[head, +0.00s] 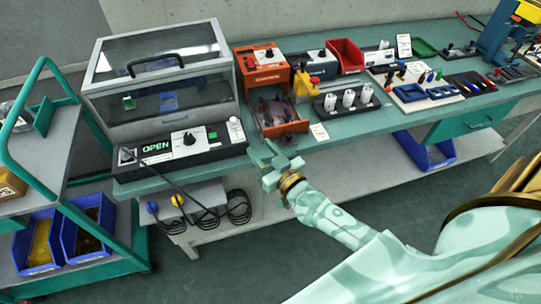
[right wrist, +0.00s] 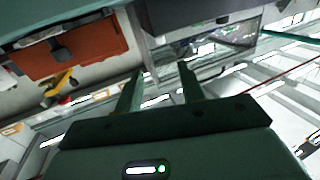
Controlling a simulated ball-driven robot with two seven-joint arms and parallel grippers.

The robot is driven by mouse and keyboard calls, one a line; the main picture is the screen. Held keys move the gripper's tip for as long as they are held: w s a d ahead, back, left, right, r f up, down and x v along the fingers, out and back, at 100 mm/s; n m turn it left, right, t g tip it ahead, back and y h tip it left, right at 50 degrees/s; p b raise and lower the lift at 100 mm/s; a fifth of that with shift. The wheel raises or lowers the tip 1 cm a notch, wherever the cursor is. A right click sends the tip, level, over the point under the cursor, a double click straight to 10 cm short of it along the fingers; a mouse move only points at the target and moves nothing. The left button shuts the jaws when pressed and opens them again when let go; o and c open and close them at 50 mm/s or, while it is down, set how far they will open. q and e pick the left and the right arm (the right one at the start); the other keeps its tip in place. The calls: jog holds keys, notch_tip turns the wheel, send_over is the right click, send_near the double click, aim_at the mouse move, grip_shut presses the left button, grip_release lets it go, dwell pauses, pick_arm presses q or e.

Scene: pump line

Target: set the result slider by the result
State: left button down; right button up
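The test box (head: 165,85) with a clear lid and black handle stands at the left of the bench. Its black front panel (head: 175,150) carries a lit green "OPEN" display (head: 156,148), a dark knob (head: 189,139), a small green part (head: 213,135) and a white cylinder (head: 235,126). I cannot tell which part is the result slider. My right gripper (head: 274,153) is open and empty, just right of the panel, near the bench's front edge. In the right wrist view its fingers (right wrist: 160,88) are apart with nothing between. My left gripper is not in view.
An orange-red device (head: 264,66) and an open orange tray (head: 282,120) sit right of the box. A black rack with white cylinders (head: 347,101) is farther right. A black cable runs from the panel to a grey unit (head: 190,205) below. A green cart (head: 60,160) stands left.

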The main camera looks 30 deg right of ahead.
jog(key=s, duration=0.3)
jog(key=shift+s+d, duration=0.1)
jog(key=shift+s, duration=0.15)
jog(key=s+d+f+n+g, duration=0.1)
jog(key=s+f+g, duration=0.55)
jog(key=f, duration=0.85)
jog(key=s+d+f+g, duration=0.1)
jog(key=s+f+g, duration=0.2)
jog(key=s+f, duration=0.85)
jog(key=s+f+n+g, duration=0.1)
jog(key=s+f+g, duration=0.3)
jog(key=s, duration=0.9)
jog(key=s+f+n+g+h, duration=0.1)
jog(key=s+f+g, duration=0.3)
jog(key=s+f, duration=0.6)
jog(key=s, duration=0.4)
jog(key=shift+s+a+f, duration=0.15)
jog(key=shift+a+f, duration=0.05)
jog(key=shift+a, duration=0.2)
